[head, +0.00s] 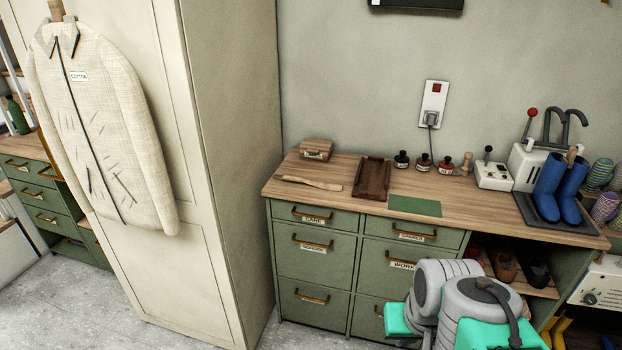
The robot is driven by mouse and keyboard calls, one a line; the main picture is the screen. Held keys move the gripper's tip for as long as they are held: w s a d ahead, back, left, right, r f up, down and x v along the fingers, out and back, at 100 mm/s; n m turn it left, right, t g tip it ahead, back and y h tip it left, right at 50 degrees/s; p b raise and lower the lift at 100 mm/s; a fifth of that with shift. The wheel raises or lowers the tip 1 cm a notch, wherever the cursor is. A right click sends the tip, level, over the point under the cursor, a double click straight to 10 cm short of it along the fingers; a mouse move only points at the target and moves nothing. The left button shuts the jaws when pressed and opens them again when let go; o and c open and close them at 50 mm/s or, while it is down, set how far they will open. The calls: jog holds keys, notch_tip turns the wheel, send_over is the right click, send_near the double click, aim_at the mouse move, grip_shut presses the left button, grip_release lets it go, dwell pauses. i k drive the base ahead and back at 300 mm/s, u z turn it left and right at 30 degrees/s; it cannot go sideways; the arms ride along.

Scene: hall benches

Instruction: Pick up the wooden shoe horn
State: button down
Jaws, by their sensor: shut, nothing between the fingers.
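The wooden shoe horn (310,183) is a long, thin, pale piece lying flat near the front left edge of the wooden bench top (345,165). Nothing covers it. My gripper is not in view. Only grey and teal links of my own arm show at the bottom right, well apart from the shoe horn and in front of the green cabinet.
A small wooden box (316,149) stands behind the shoe horn. A dark wooden tray (372,178) lies to its right, then a green mat (415,206) and several small jars. Blue boots (558,188) stand at the right. A tall cream cabinet (228,150) rises left of the bench.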

aim_at(330, 187)
jog(key=z, duration=0.5)
jog(key=k, duration=0.65)
jog(key=z, duration=0.35)
jog(key=i, duration=1.2)
jog(key=u, duration=1.05)
jog(key=i, duration=1)
jog(key=u, duration=1.5)
jog(key=i, duration=0.3)
jog(key=u, duration=0.25)
